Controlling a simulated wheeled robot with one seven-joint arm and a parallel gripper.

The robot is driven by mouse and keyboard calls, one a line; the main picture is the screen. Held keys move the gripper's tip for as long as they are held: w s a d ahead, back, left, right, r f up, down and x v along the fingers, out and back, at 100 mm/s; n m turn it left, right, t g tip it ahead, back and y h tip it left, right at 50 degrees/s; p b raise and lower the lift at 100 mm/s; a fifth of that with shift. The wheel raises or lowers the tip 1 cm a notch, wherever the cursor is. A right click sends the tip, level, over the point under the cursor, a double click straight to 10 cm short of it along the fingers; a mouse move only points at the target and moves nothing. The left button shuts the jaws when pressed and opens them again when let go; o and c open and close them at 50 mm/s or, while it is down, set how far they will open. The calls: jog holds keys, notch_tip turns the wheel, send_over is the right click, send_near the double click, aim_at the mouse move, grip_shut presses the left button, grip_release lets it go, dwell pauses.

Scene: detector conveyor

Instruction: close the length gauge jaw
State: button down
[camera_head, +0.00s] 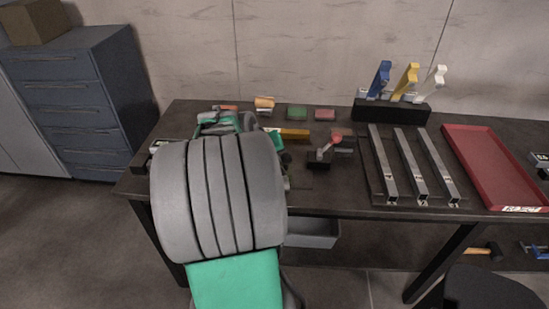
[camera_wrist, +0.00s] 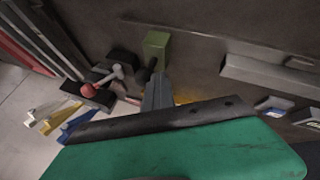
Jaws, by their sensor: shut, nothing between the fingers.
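A long light-grey bar-shaped fixture (camera_wrist: 268,76) lies on the dark table at the right of the wrist view. It looks like the length gauge, but I cannot make out its jaw or whether that jaw is open. In the head view my own arm covers most of that side of the table; only a small pale end (camera_head: 157,147) shows at its left. My gripper (camera_wrist: 158,92) is shut and empty in the wrist view, pointing over the table, apart from the grey fixture. In the head view it is mostly hidden behind my arm.
A red-knobbed lever fixture (camera_head: 321,157) stands right of my arm. Steel rails (camera_head: 411,165), a red tray (camera_head: 490,165) and a black rack (camera_head: 392,111) with blue, yellow and white handles stand farther right. A green block (camera_wrist: 157,46) shows near my gripper in the wrist view.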

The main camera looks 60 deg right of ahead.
jog(key=w+a+r, duration=0.3)
jog(key=a+r, duration=0.5)
jog(key=a, duration=0.1)
jog(key=w+a+f+n+t+y, duration=0.1)
jog(key=w+a+f+y, duration=0.3)
jog(key=a+f, duration=0.6)
jog(key=w+a+r+n+t+y+p, duration=0.1)
jog(key=a+n, duration=0.3)
jog(key=a, duration=0.9)
jog(key=w+a+r+n+t+y+p, duration=0.1)
jog(key=a+n, duration=0.4)
jog(key=a, duration=0.8)
notch_tip(320, 180, up, 3)
jog(key=shift+w+f+t+y, duration=0.15)
jog(key=shift+w+t+y, duration=0.35)
jog(key=shift+w+y, duration=0.2)
